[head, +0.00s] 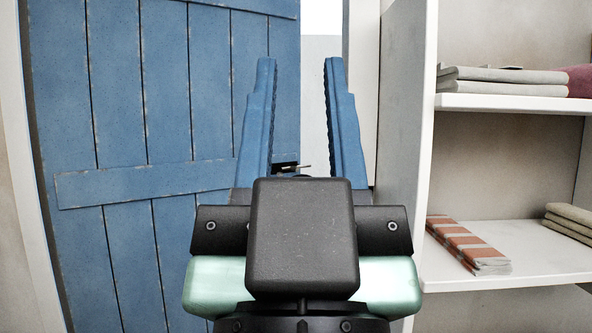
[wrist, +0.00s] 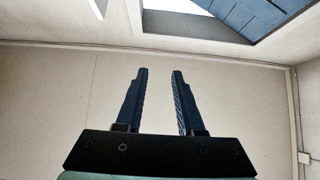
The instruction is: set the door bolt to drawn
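A blue plank door (head: 120,130) fills the left of the head view and stands ajar, with a bright gap at its right edge. A small dark bolt (head: 288,168) with a thin metal rod shows at that edge, between my gripper's fingers; most of it is hidden behind my gripper. Whether it is drawn or shot I cannot tell. My gripper (head: 296,65) is open and empty, with its blue fingers pointing up in the picture. In the wrist view my gripper (wrist: 160,72) is also open with nothing between its fingers. The blue door (wrist: 265,15) shows at the top right there.
A white shelf unit (head: 408,150) stands close on the right of my gripper. It holds folded grey cloths (head: 490,80) above and a striped cloth (head: 465,245) below. The wrist view shows mostly a bare pale surface (wrist: 50,100).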

